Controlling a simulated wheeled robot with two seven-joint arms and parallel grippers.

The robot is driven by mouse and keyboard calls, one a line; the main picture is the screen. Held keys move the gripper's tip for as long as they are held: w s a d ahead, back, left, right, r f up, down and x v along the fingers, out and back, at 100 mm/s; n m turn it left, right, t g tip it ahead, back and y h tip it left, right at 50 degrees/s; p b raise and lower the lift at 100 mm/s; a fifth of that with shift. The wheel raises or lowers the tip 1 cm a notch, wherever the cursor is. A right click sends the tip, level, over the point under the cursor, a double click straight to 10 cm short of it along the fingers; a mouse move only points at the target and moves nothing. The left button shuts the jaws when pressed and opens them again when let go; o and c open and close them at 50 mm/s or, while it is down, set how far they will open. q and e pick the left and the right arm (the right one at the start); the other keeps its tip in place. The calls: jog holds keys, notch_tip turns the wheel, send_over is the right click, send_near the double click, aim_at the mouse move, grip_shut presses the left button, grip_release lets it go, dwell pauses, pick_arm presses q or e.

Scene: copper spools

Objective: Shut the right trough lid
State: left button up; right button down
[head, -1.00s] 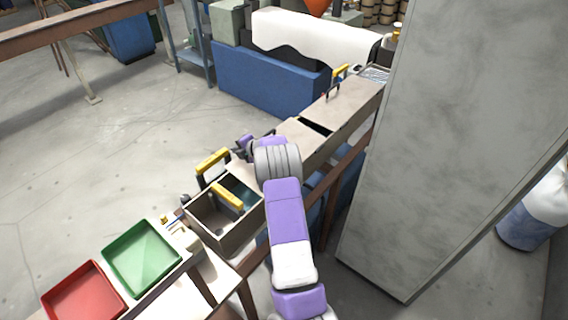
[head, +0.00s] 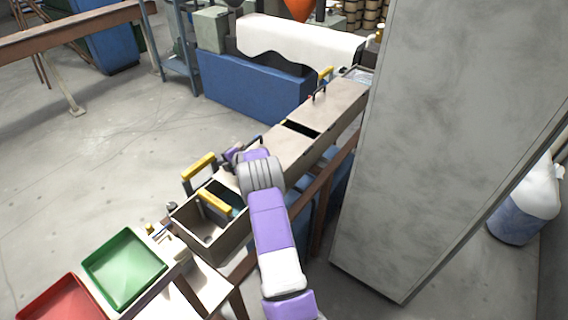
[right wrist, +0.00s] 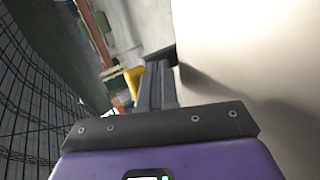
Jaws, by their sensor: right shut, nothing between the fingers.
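A long beige trough (head: 240,237) runs from the lower left to the upper right in the head view. Its right lid (head: 332,101), a flat beige panel with a dark handle (head: 319,93), lies over the far part. A dark open slot (head: 301,129) shows between it and a nearer beige panel (head: 285,150). My right gripper (head: 234,156) is at the near end of that panel, partly hidden by my purple and grey wrist. In the right wrist view its dark fingers (right wrist: 158,68) are together and empty, beside a pale surface (right wrist: 250,55). My left gripper is out of view.
The trough's near compartment (head: 205,229) is open, with yellow-handled tools (head: 199,167) at it. Green (head: 125,268) and red (head: 62,303) trays lie lower left. A large grey pillar (head: 440,130) stands close on the right. Floor left of the trough is clear.

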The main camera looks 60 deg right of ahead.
jog(key=shift+r, duration=0.1)
notch_tip(320, 180, up, 4)
jog(key=p, duration=0.4)
jog(key=shift+r, duration=0.1)
notch_tip(320, 180, up, 10)
jog(key=shift+f+p, duration=0.2)
jog(key=shift+p, duration=0.1)
